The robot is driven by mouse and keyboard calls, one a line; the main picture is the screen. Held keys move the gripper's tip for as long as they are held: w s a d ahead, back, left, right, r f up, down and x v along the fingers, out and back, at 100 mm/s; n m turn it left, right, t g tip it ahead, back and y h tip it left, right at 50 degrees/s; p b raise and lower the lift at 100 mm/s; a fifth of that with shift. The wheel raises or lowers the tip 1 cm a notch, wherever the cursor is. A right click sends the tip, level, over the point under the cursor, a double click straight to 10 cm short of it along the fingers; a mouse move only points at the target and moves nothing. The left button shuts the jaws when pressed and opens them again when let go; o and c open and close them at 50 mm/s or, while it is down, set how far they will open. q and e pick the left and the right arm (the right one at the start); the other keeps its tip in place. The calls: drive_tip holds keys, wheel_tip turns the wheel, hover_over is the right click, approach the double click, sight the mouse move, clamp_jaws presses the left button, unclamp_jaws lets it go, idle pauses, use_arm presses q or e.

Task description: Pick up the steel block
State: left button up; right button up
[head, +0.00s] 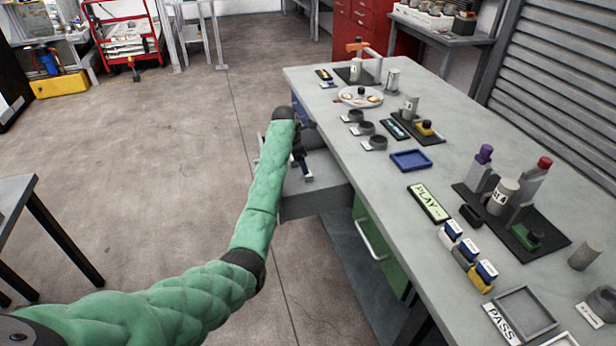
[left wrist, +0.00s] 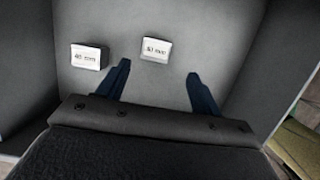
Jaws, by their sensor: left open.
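Two small grey blocks with white labels lie in the open grey drawer in the left wrist view. One block (left wrist: 156,49) reads about "30 mm"; the other block (left wrist: 88,57) to its left has a label whose number is hard to read. I cannot tell by material which is the steel block. My left gripper (left wrist: 158,72) is open and empty, its dark fingers pointing into the drawer. The block reading about "30 mm" appears just beyond and between the fingertips, the other outside the left finger. In the head view my left gripper (head: 304,160) is over the drawer (head: 318,204), partly hidden by my arm.
The grey workbench (head: 390,190) extends beside the drawer. It carries a blue tray (head: 411,160), a "PLAY" sign (head: 428,203), dark stands with bottles, and small labelled blocks (head: 468,256). The drawer walls enclose the gripper closely. A dark-legged table (head: 55,225) stands at left; the floor between is clear.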

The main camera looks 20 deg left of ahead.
sight(308, 176)
use_arm(q)
drive_tip(key=shift+w+p+x, duration=0.15)
drive_tip(key=shift+w+x, duration=0.1)
drive_tip(key=shift+x, duration=1.3)
drive_tip(key=shift+w+p+x, duration=0.15)
drive_tip(key=shift+w+x, duration=0.1)
drive_tip(key=shift+x, duration=1.35)
drive_tip(key=shift+r, duration=0.1)
drive_tip(key=c, duration=1.3)
